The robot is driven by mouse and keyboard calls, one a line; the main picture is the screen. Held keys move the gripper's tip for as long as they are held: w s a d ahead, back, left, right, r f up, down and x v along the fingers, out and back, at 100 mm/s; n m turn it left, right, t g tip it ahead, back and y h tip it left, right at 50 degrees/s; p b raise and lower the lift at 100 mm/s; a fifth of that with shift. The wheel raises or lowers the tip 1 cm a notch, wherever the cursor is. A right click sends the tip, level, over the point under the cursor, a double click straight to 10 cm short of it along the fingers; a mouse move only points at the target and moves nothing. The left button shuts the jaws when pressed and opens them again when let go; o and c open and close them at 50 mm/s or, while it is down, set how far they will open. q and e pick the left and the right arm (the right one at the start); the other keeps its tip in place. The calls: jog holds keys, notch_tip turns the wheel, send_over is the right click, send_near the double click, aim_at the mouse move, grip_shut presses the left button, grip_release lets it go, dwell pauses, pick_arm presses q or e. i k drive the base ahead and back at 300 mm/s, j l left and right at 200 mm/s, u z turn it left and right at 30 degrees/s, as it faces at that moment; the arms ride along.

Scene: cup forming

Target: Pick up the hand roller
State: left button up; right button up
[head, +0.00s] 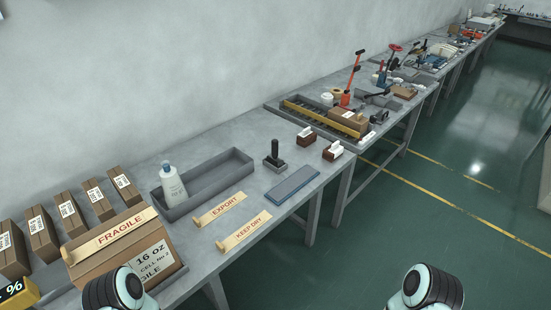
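The likely hand roller (274,157) stands upright on the grey workbench, with a dark vertical handle above a wider grey base. It is right of the long grey tray and left of two brown blocks with white tops. It stands free, and neither arm touches it. Only rounded dark and pale teal links of my two arms show at the bottom edge, one at left and one at right. Both grippers are out of view.
On the bench (247,228) are a grey tray (210,187) with a white bottle (173,186), a blue-grey pad (293,186), EXPORT (220,210) and KEEP DRY (245,232) strips, and a FRAGILE carton (120,252). Brown blocks (306,138) (332,152) stand right. Green floor is clear.

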aim_at(274, 155)
jog(key=u, duration=0.95)
jog(key=l+u, duration=1.05)
jog(key=k+l+u, duration=0.1)
jog(key=l+u, duration=0.15)
jog(key=l, duration=0.2)
jog(key=k+l+u, duration=0.2)
jog(key=l, duration=0.3)
jog(key=i, duration=0.1)
